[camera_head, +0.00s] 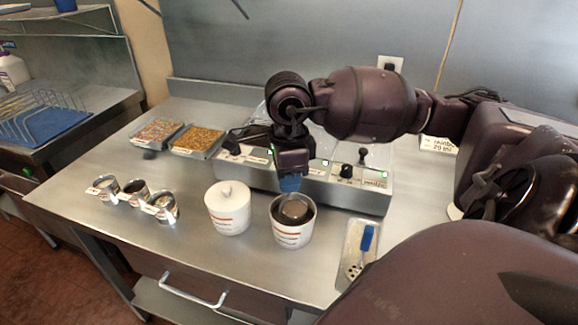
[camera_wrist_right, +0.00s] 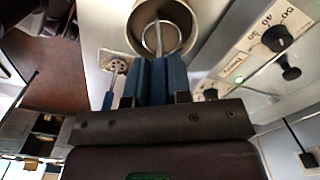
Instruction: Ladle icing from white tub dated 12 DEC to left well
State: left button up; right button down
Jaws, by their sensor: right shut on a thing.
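My right gripper (camera_head: 290,166) is shut on the blue handle of a ladle (camera_head: 290,184), above an open white tub (camera_head: 292,236). The ladle's round metal bowl is within the tub's mouth, over or in dark contents; its exact depth is unclear. The wrist view shows the gripper (camera_wrist_right: 158,85), the ladle bowl (camera_wrist_right: 161,38) and the tub rim (camera_wrist_right: 132,22). A second white tub (camera_head: 228,212), with its lid on, stands to the left. The tub dates are too small to read. A metal warmer unit (camera_head: 345,192) stands behind; my arm hides its wells. My left gripper is out of view.
Several small tins (camera_head: 136,191) stand at left. Two topping trays (camera_head: 198,144) sit behind them. Bare steel counter (camera_head: 100,225) lies at front left.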

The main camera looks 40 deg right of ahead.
jog(key=shift+r, duration=0.45)
jog(key=shift+r+p, duration=0.55)
jog(key=shift+r, duration=0.3)
jog(key=shift+r+p, duration=0.65)
jog(key=shift+r, duration=0.75)
